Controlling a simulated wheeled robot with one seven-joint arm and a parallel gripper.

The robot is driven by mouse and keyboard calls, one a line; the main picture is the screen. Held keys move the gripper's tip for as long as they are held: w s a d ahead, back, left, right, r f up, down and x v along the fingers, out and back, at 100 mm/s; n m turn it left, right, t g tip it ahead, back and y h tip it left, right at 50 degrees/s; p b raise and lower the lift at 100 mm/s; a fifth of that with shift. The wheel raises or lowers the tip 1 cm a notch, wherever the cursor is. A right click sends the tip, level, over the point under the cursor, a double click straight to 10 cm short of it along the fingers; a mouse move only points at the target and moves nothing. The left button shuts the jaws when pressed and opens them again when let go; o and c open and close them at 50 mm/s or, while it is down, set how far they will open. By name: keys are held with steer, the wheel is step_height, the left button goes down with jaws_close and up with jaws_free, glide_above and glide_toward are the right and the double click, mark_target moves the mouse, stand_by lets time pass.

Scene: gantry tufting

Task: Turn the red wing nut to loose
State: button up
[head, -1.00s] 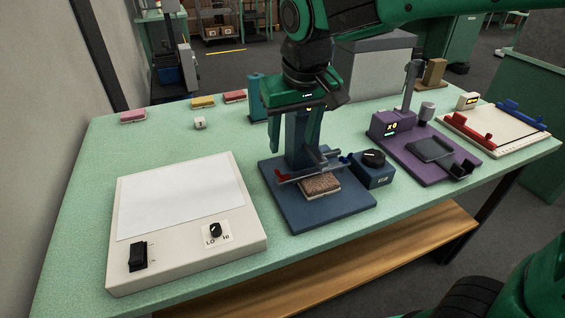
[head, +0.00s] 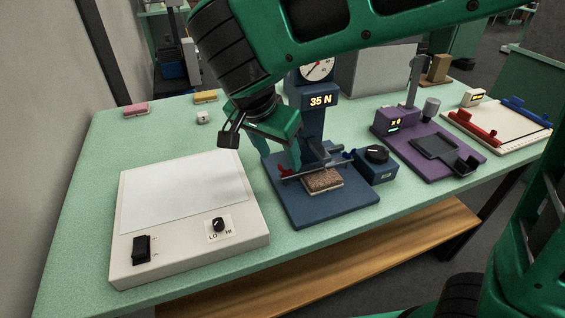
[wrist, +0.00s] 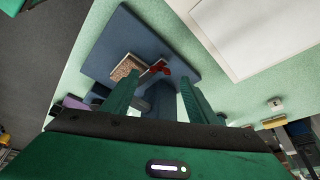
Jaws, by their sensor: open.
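The red wing nut (head: 284,172) is at the left end of the clamp bar on the blue test stand (head: 335,207). It also shows in the wrist view (wrist: 160,68), beyond my fingers and between them. A brown tufted sample (head: 322,181) lies under the bar. A blue wing nut (head: 348,155) is at the bar's right end. My gripper (head: 282,165) is open and comes down tilted just by the red wing nut. In the wrist view its two green fingers (wrist: 158,98) stand apart with nothing held. I cannot tell whether a finger touches the nut.
The stand's display (head: 320,100) reads 35 N below a round dial (head: 317,68). A black-knobbed blue box (head: 377,165) sits right of the stand. A white light box (head: 190,260) stands close on the left. A purple scale (head: 430,150) stands farther right.

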mark_target(285, 169)
steer(key=shift+x, duration=2.35)
